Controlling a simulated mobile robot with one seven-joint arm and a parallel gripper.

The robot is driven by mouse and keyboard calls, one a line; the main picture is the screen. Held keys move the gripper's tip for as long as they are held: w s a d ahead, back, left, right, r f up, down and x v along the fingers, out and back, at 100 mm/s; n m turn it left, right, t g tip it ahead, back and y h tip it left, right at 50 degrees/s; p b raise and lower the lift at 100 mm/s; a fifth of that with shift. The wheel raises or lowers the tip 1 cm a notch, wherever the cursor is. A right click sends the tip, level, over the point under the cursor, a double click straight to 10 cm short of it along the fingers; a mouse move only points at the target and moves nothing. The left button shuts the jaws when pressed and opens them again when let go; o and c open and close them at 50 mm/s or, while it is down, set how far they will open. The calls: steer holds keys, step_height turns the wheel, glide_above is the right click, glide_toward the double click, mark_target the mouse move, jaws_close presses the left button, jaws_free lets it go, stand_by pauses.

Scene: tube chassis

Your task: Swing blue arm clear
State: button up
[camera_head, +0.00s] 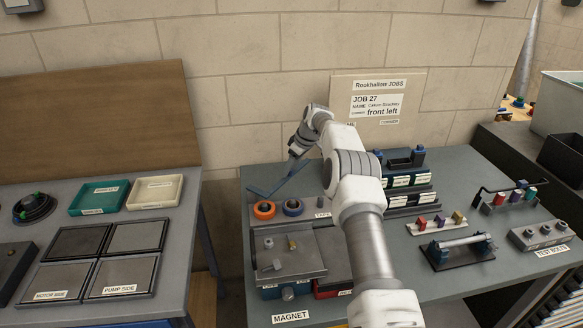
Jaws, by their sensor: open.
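A thin, bent blue bar (270,194), which looks like the blue arm, shows at the back left of the grey bench, behind two tape rolls. One end points up and right toward my gripper (289,170); a short part points left. My gripper hangs from my white arm, tilted down above the bench, and is open. The fingertips are small and overlap the blue bar in the view, so I cannot tell whether they touch. What the blue bar is mounted on is not clear. My arm hides the middle of the bench.
A job card (377,98) reading "front left" stands behind. Racks and small fixtures fill the right side. A gap separates the left bench.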

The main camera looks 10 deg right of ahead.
steer(key=v, duration=1.7)
steer(key=shift+r+b, duration=0.2)
steer(key=shift+b, duration=0.15)
